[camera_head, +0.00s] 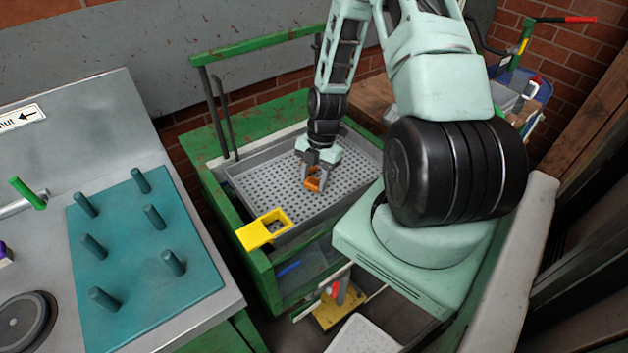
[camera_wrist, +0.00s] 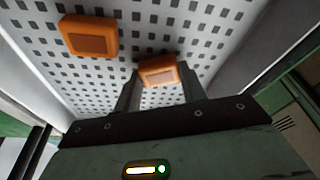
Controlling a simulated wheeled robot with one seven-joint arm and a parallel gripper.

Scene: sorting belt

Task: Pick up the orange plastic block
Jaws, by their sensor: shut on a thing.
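An orange plastic block (camera_wrist: 158,72) sits between the two fingers of my gripper (camera_wrist: 160,88) in the wrist view, and the jaws are shut on it. In the head view, my gripper (camera_head: 315,184) points down over the grey perforated tray (camera_head: 265,190), with orange (camera_head: 312,184) showing at its fingertips. A second orange block (camera_wrist: 90,36) lies on the perforated surface, up and left of the held one in the wrist view and apart from it. I cannot tell whether the held block touches the tray floor.
The tray has raised grey walls and sits in a green frame (camera_head: 215,170). A yellow bracket (camera_head: 258,236) hangs on its near left corner. At left stands a metal bench with a teal peg board (camera_head: 140,270). Most of the tray floor is clear.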

